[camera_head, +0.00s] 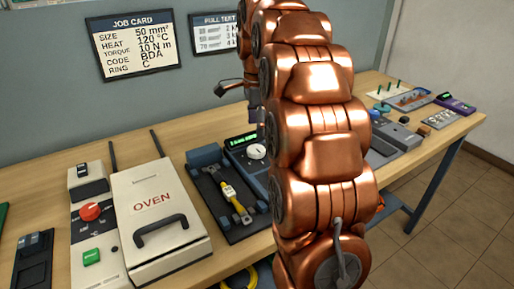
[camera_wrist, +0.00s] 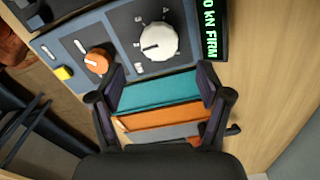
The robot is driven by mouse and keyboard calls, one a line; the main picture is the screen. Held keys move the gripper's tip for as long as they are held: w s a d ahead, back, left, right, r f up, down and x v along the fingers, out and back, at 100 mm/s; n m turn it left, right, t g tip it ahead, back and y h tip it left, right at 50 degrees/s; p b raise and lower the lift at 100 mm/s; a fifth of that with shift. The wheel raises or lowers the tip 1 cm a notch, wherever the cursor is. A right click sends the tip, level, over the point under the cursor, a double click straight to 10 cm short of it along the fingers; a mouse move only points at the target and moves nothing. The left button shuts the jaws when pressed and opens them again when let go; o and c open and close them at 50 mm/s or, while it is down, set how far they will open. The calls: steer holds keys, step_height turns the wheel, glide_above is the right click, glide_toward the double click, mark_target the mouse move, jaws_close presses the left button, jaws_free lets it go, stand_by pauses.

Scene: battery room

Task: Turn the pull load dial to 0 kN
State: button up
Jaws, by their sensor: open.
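The white dial (camera_wrist: 158,40) sits on a dark panel with small marks around it. Its dark pointer line points left in the wrist view. A green display (camera_wrist: 209,28) beside it reads "0 kN FIRM" in its visible part. In the head view a white dial (camera_head: 257,151) shows below a green display (camera_head: 240,140), partly behind my arm. My gripper (camera_wrist: 162,83) is open, its two fingers apart just below the white dial in the wrist view, not around it. Teal and orange bands (camera_wrist: 160,115) lie between the fingers. In the head view my arm mostly hides the gripper.
An orange knob (camera_wrist: 97,61) and a yellow button (camera_wrist: 64,73) share the panel. In the head view, a black fixture with a yellow piece (camera_head: 232,196) and a white oven (camera_head: 155,205) stand left of the panel. Job cards (camera_head: 134,45) hang on the wall.

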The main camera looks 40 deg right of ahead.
mark_target(257, 149)
steer(key=shift+f, duration=3.45)
steer(key=c, duration=1.2)
